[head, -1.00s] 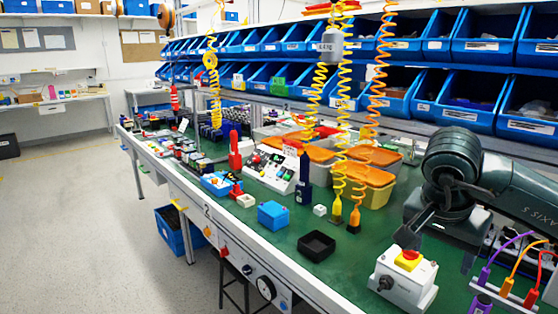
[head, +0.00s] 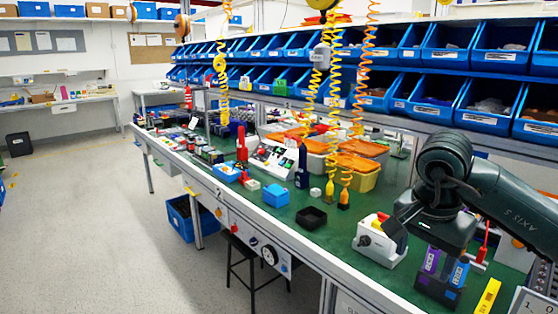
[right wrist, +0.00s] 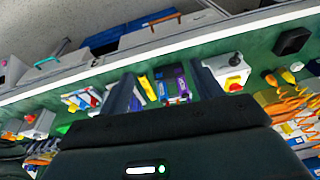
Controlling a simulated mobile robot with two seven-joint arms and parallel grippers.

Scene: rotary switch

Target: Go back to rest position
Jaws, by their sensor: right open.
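The rotary switch box (head: 383,248) is a light grey housing with a yellow top, a red button and a dark knob on its front-left side. It stands on the green bench top. It also shows in the right wrist view (right wrist: 230,72), just right of my fingers. My right gripper (head: 398,234) is close beside the box on its right in the head view and partly overlaps it. In the right wrist view my right gripper (right wrist: 164,76) has its two dark fingers wide apart with nothing held between them. My left gripper is not in view.
A black tray (head: 311,219) and a blue box (head: 276,195) sit left of the switch. Purple and blue items (head: 447,270) stand below my right arm. Blue bins (head: 490,48) line the shelves above. Coiled hoses (head: 360,80) hang over the bench.

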